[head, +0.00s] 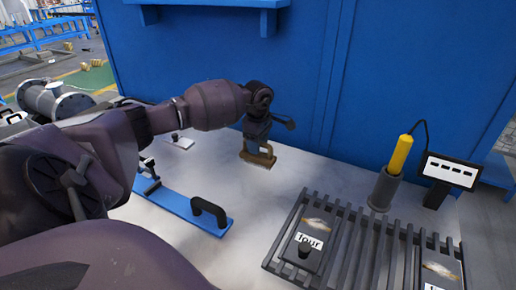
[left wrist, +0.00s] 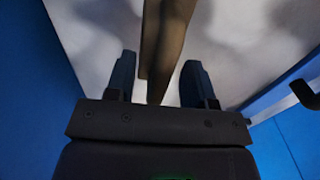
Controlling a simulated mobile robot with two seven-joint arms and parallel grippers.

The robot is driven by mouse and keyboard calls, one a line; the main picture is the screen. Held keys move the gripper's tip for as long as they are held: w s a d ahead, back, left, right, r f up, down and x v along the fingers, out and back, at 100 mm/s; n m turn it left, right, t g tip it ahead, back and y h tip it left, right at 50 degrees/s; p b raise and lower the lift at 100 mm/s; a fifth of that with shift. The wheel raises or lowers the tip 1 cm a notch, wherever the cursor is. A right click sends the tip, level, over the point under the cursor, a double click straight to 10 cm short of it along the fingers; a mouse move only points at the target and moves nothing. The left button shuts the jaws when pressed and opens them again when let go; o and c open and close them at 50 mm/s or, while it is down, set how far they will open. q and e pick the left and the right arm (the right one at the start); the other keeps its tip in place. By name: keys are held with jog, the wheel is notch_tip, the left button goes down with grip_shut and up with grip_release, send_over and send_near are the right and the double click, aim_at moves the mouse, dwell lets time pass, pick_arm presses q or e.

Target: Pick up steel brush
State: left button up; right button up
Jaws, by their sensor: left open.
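The steel brush (head: 262,158) shows in the head view as a small brown wooden piece at the table's back middle, right below my left gripper (head: 256,143). In the left wrist view the brush's brown handle (left wrist: 166,35) runs down from the top edge between the two dark fingers of my left gripper (left wrist: 159,60). The fingers are open, with a visible gap on the right side and a narrower one on the left. The bristles cannot be made out. My right gripper is in neither view.
A blue tool with a black handle (head: 208,210) lies left of centre on the pale table (head: 240,255). A slatted black rack (head: 345,240) and a yellow tool in a grey holder (head: 385,188) stand at right. A blue wall (head: 310,70) rises behind.

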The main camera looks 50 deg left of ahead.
pick_arm(q)
jog(key=shift+r, duration=0.1)
grip_shut()
jog(key=shift+r, duration=0.15)
notch_tip(320, 180, up, 20)
jog(key=shift+p, duration=0.45)
dwell(0.3)
